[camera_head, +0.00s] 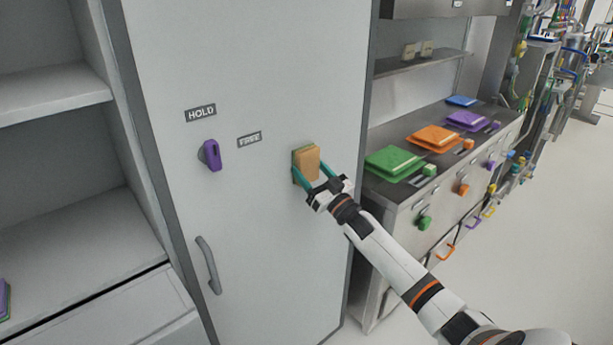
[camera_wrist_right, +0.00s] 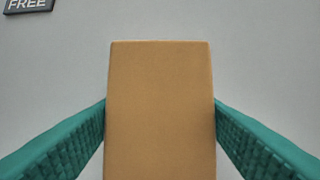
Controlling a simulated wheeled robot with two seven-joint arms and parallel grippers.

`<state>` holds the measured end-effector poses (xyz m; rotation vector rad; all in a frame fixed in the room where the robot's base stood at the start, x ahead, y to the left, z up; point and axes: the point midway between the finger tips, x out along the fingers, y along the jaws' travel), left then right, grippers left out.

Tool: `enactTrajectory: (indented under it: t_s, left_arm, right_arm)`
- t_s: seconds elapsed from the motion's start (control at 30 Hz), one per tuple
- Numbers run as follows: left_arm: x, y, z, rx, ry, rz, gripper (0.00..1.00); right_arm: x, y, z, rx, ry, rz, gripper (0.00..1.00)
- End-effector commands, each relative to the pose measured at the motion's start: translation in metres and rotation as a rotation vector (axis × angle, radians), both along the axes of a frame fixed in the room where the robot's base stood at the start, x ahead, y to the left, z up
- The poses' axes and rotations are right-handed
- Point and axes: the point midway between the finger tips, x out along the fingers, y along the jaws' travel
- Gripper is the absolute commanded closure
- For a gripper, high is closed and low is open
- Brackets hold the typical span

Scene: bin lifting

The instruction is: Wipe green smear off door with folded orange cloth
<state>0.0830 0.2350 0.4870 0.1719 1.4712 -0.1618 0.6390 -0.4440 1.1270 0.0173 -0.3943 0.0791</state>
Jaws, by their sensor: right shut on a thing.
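The folded orange cloth (camera_head: 307,162) is a small tan-orange block held at the grey door (camera_head: 270,260). My right gripper (camera_head: 310,181) is shut on it, with one teal finger on each side. In the right wrist view the cloth (camera_wrist_right: 160,110) fills the middle between the two teal fingers, with the door behind it. A thin green edge shows at the cloth's upper left in the head view; I cannot tell whether it is part of the smear. I cannot tell whether the cloth touches the door. My left gripper is not in view.
The door has a purple knob (camera_head: 211,155), HOLD (camera_head: 201,113) and FREE (camera_head: 249,139) labels and a grey handle (camera_head: 208,265). At right, a counter bears green (camera_head: 394,161), orange (camera_head: 434,137) and purple (camera_head: 468,120) folded cloths. Open shelves (camera_head: 60,240) stand at left.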

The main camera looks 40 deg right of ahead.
Motion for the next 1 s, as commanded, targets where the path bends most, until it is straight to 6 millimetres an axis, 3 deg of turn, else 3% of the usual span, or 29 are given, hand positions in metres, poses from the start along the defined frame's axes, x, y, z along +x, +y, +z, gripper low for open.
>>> enactTrajectory:
  t_s: [1.0]
  left_arm:
    - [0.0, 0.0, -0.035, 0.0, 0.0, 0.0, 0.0]
  right_arm:
    - [0.006, -0.067, -0.001, -0.001, 0.0, -0.003, 0.57]
